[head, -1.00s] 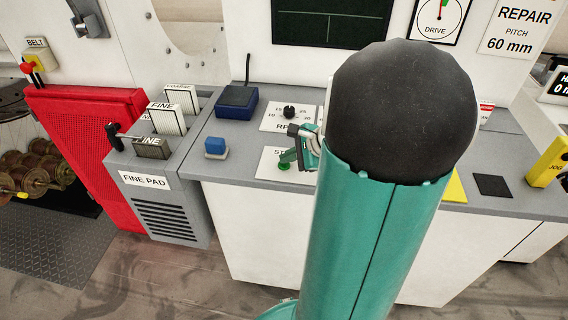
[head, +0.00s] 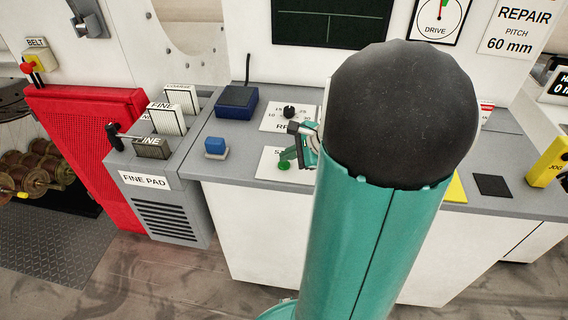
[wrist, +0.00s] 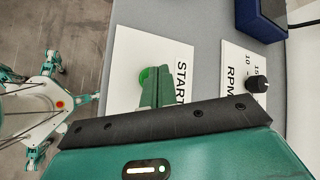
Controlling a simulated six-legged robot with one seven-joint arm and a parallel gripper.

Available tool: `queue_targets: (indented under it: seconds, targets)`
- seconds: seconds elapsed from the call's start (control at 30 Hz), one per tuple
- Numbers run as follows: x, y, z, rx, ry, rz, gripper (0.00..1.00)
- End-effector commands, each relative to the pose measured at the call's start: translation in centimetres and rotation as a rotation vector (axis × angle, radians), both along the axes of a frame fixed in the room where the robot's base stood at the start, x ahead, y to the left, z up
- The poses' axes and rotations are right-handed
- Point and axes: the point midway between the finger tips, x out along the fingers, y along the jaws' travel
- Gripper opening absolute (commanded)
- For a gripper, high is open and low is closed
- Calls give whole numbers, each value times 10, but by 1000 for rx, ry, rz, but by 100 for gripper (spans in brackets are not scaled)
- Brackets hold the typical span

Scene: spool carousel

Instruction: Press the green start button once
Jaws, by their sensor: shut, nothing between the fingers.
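The green start button (head: 284,165) stands on a white START plate (head: 267,165) near the counter's front edge. In the wrist view the button (wrist: 146,76) shows as a green disc partly hidden behind my fingers. My gripper (head: 287,155) is shut and empty, with its green fingers right above the button in the head view. In the wrist view the fingertips (wrist: 168,80) overlap the button's edge. I cannot tell whether they touch it. My arm hides the plate's right part in the head view.
An RPM knob (head: 289,111) stands on its plate behind the button. A grey FINE PAD bin (head: 160,200) stands further left, beside a red mesh guard (head: 85,140).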

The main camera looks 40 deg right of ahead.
Motion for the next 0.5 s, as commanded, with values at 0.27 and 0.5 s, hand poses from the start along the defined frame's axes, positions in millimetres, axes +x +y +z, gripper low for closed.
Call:
queue_targets:
  seconds: [0.27, 0.5]
  targets:
    - [0, 0, 4, 0, 1, -1, 0]
    - [0, 0, 12, -2, -2, 0, 0]
